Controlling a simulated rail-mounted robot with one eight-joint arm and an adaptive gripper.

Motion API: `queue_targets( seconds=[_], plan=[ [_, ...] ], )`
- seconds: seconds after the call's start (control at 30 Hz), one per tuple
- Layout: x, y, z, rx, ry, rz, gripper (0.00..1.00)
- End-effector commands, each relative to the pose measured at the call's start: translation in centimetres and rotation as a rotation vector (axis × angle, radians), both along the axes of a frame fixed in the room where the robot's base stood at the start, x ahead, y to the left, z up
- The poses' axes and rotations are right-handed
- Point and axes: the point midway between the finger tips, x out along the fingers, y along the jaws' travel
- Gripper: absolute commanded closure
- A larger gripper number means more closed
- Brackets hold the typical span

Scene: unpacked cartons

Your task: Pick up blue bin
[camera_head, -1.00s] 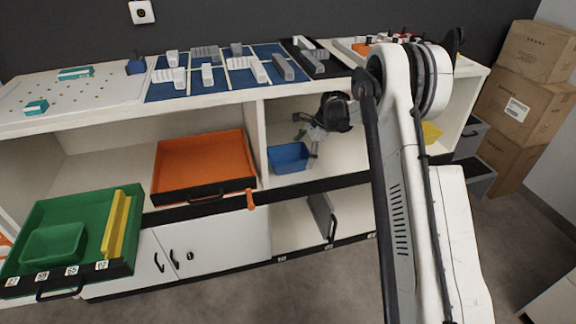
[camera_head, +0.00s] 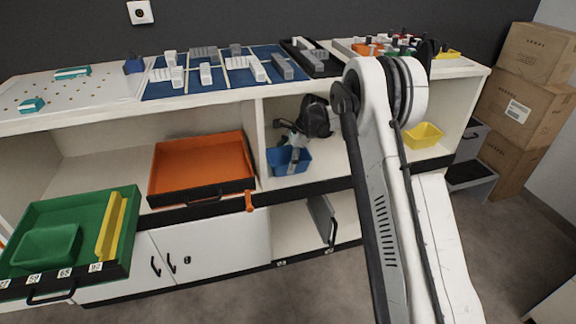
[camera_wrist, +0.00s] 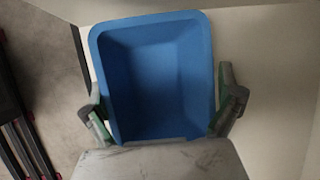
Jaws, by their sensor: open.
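The blue bin (camera_head: 301,163) stands upright on the shelf of the middle-right compartment, just right of a white divider. In the wrist view the blue bin (camera_wrist: 155,75) fills the middle, its empty inside facing the camera. My gripper (camera_head: 292,155) is at the bin, in front of part of it in the head view. In the wrist view my gripper (camera_wrist: 165,115) has its two fingers apart, one beside the left wall and one beside the right wall. I cannot tell whether the fingers touch the walls.
An orange tray (camera_head: 207,190) lies left of the divider (camera_head: 259,140). A yellow bin (camera_head: 424,134) sits on the same shelf to the right. A green drawer (camera_head: 125,205) is pulled out at the left.

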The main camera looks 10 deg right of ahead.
Motion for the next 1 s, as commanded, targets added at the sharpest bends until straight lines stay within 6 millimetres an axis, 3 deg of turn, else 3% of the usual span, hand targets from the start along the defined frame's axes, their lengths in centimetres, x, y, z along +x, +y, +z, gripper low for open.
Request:
queue_targets(
  seconds=[0.83,1.0],
  plan=[
    [-0.01,-0.02,-0.47,0.0,0.0,0.0,0.0],
    [-0.01,-0.02,-0.47,0.0,0.0,0.0,0.2]
  ],
)
